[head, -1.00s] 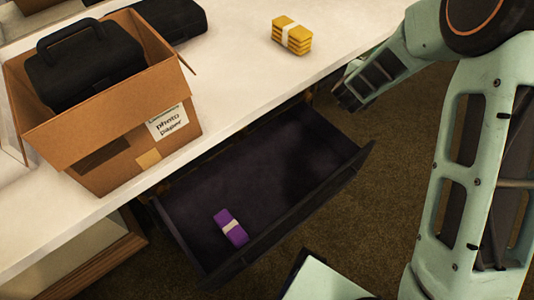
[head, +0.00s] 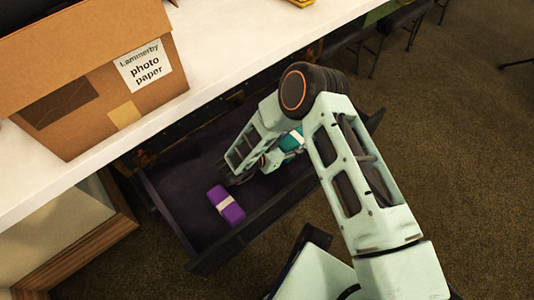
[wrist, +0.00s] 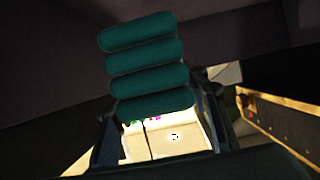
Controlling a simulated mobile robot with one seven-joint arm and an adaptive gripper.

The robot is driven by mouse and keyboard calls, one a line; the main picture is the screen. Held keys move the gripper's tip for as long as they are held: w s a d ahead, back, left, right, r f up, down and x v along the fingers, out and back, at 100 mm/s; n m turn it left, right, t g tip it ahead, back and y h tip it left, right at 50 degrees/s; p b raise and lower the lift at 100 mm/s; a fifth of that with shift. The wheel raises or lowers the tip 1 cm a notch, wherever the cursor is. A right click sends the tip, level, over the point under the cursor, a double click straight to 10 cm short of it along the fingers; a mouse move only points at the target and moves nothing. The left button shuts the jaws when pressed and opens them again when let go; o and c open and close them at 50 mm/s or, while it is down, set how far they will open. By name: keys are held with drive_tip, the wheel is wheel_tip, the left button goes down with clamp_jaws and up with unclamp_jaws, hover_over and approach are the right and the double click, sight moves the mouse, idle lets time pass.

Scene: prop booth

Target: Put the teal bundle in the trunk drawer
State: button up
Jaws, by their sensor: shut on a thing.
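The teal bundle (head: 291,141), with a pale band, shows in the head view over the right part of the open drawer, partly hidden by my arm. In the wrist view, the teal bundle (wrist: 148,65) shows as several stacked rolls, its pale band between my fingers. My gripper (wrist: 160,120) is shut on it; in the head view my gripper (head: 276,153) is partly hidden. The dark trunk drawer (head: 190,240) is pulled out below the white counter. I cannot tell whether the bundle touches the drawer floor.
A purple bundle (head: 226,205) with a pale band lies in the drawer's left part. A cardboard photo paper box (head: 90,90) stands on the white counter (head: 225,50). The drawer's front wall and sides surround my gripper.

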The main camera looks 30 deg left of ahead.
wheel_tip(320, 180, down, 9)
drive_tip(key=b, duration=0.3)
drive_tip(key=shift+r, duration=0.2)
drive_tip(key=shift+f, duration=0.25)
drive_tip(key=o, duration=1.3)
drive_tip(key=shift+s+a+r, duration=0.15)
drive_tip(key=shift+s+r, duration=0.05)
drive_tip(key=shift+r, duration=0.2)
drive_tip(key=p+v, duration=0.2)
drive_tip(key=v, duration=0.5)
drive_tip(key=shift+f, duration=0.1)
